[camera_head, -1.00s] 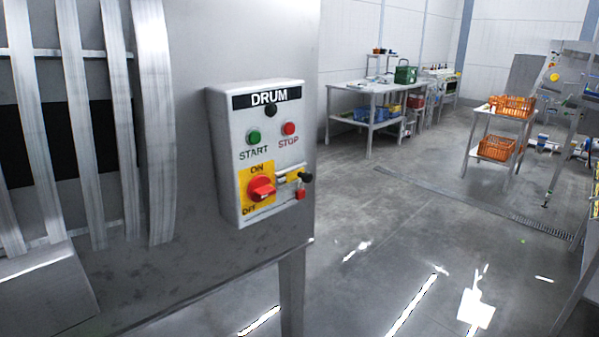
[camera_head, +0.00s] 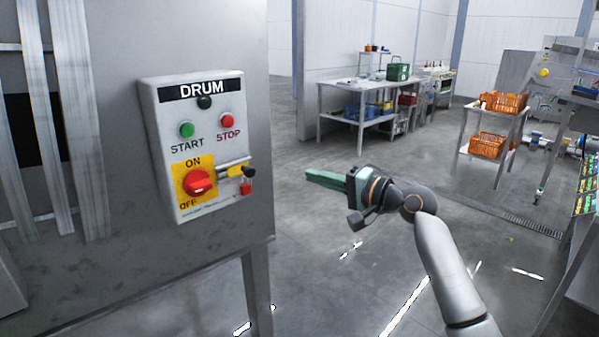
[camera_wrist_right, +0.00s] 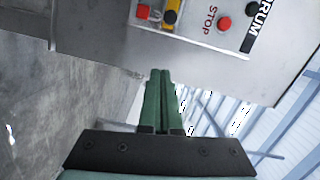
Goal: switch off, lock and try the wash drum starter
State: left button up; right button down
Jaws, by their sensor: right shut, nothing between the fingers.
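The drum starter box (camera_head: 160,130) is on the grey machine wall at left in the head view. It has a green START button (camera_head: 186,130), a red STOP button (camera_head: 226,120) and a dark round part (camera_head: 204,102) under the DRUM label. The red rotary switch (camera_head: 199,182) sits on a yellow plate between ON and OFF; its exact setting is hard to tell. A red padlock (camera_head: 246,187) hangs at its right beside a yellow tag piece and black knob (camera_head: 249,172). My right gripper (camera_head: 308,176) is shut and empty, right of the box and apart from it. The box also shows in the wrist view (camera_wrist_right: 195,22).
The machine's leg (camera_head: 258,290) stands below the box. The floor between is open.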

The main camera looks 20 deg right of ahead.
aim_at(238, 173)
pick_arm(q)
jog(key=shift+r+p, duration=1.45)
pick_arm(e)
jog(key=w+a, duration=0.7)
jog(key=a, duration=0.1)
jog(key=shift+w+a, duration=0.2)
jog(key=shift+w, duration=0.15)
